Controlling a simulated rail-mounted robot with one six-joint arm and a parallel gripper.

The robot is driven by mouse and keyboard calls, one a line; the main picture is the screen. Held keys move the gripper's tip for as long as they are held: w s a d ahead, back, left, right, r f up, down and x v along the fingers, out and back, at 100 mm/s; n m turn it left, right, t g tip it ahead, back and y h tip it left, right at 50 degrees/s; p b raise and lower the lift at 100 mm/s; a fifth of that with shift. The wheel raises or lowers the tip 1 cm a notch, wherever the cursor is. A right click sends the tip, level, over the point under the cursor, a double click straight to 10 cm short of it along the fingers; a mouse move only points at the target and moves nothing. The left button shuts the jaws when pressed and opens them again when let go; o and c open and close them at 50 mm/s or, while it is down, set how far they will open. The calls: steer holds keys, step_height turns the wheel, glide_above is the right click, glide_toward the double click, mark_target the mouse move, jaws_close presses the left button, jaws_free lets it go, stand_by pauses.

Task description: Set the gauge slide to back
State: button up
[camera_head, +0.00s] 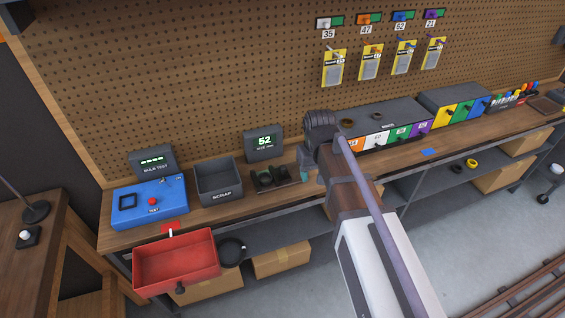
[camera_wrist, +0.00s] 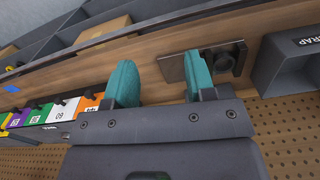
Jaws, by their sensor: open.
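The gauge sits on the bench as a dark metal plate with black blocks (camera_head: 270,178), below a display reading 52 (camera_head: 264,142). In the wrist view its plate (camera_wrist: 172,70) and black block (camera_wrist: 228,62) lie beyond the right fingertip. I cannot tell which part is the slide or its position. My gripper (camera_head: 306,165) is just right of the gauge, above the bench. In the wrist view its teal fingers (camera_wrist: 160,82) are apart with nothing between them. The right finger covers part of the plate. I cannot tell whether it touches.
A grey scrap bin (camera_head: 219,181) and a blue bulb tester (camera_head: 150,202) stand left of the gauge. Coloured drawers (camera_head: 378,138) stand to the right behind my arm. A red tray (camera_head: 175,260) is at the bench's front left. A pegboard rises behind.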

mark_target(283, 167)
steer(key=w+a+n, duration=0.4)
steer(key=w+a, duration=0.6)
steer(key=w, duration=0.2)
steer(key=f+b, duration=1)
steer(key=b, duration=0.1)
steer(key=shift+s+d, duration=0.15)
steer(key=shift+s, duration=0.05)
steer(key=shift+r, duration=0.1)
steer(key=shift+c, duration=0.3)
jaws_close()
